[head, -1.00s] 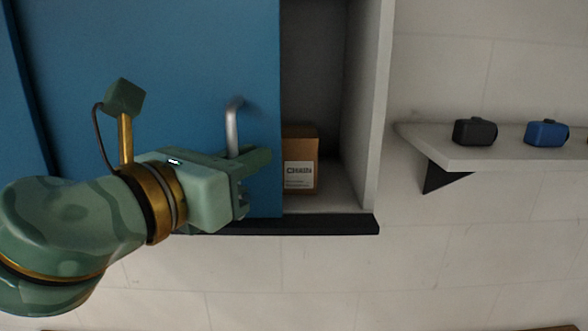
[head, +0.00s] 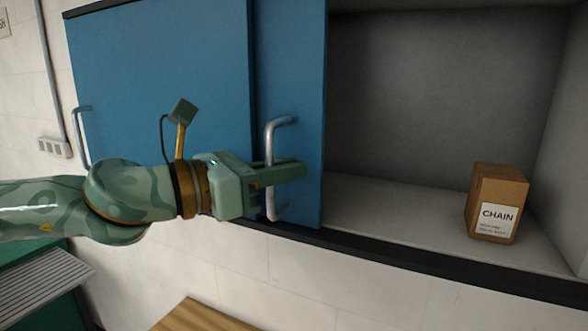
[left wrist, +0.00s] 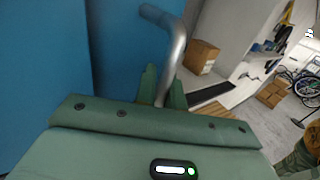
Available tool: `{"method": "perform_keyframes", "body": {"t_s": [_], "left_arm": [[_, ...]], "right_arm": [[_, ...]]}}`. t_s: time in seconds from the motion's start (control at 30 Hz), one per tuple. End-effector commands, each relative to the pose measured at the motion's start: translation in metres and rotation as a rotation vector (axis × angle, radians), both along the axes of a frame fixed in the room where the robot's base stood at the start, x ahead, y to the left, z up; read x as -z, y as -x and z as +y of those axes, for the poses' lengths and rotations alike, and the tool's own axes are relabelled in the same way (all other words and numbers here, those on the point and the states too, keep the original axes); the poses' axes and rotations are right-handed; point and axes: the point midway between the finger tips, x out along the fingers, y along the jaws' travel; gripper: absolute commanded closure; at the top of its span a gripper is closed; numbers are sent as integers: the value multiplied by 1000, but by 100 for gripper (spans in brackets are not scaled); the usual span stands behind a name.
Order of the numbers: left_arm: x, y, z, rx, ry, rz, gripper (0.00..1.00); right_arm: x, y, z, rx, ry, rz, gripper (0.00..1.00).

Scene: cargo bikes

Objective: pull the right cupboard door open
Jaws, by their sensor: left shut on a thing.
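The right cupboard door (head: 304,90) is a blue panel with a silver bar handle (head: 270,144). It stands at the left of a wide opening and overlaps the blue left door (head: 165,90). My left gripper (head: 285,173) is shut on the lower part of the handle. In the left wrist view the handle (left wrist: 172,55) runs down between the two green fingers (left wrist: 163,88). My right gripper is not in view.
Inside the grey cupboard (head: 430,90) a cardboard box marked CHAIN (head: 497,203) stands at the right, clear of the door. A dark rail (head: 400,255) runs along the bottom edge. A wooden top (head: 205,316) and a green slatted unit (head: 40,285) lie below.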

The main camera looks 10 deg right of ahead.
Motion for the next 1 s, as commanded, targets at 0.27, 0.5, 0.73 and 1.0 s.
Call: {"method": "perform_keyframes", "body": {"t_s": [0.27,0.5,0.73,1.0], "left_arm": [[-1,0,0,-1,2,-3,100],[-1,0,0,-1,1,-2,80],[0,0,0,0,1,0,80],[1,10,25,-4,2,-3,80]], "right_arm": [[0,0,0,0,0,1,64],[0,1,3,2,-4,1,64],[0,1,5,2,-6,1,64],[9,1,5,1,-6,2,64]]}}
